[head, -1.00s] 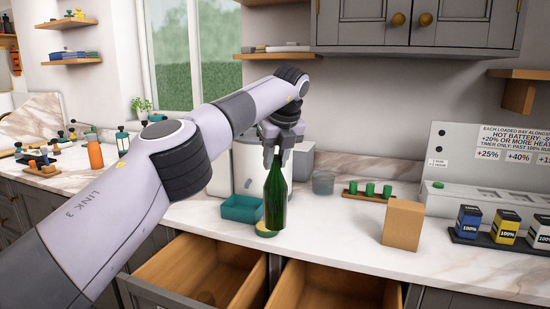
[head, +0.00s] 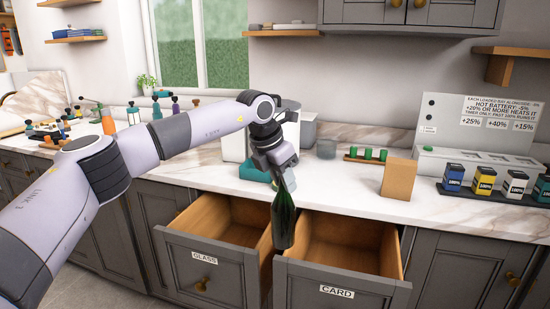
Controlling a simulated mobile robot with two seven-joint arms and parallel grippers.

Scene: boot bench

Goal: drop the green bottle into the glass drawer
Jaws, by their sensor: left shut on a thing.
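My left gripper (head: 284,177) is shut on the neck of the green bottle (head: 283,218). The bottle hangs nearly upright, tilted slightly, in front of the counter edge. In the picture its lower end is over the gap between the two open drawers, by the glass drawer's right side. The glass drawer (head: 205,262), labelled GLASS, is pulled open, and its visible inside looks empty. My right gripper is not in view.
The open drawer labelled CARD (head: 335,290) is just right of the glass drawer. On the counter (head: 340,185) stand a cardboard box (head: 398,178), green cups on a wooden rack (head: 367,155), and a battery charger with several batteries (head: 484,181). A teal bin (head: 252,173) is partly hidden behind my gripper.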

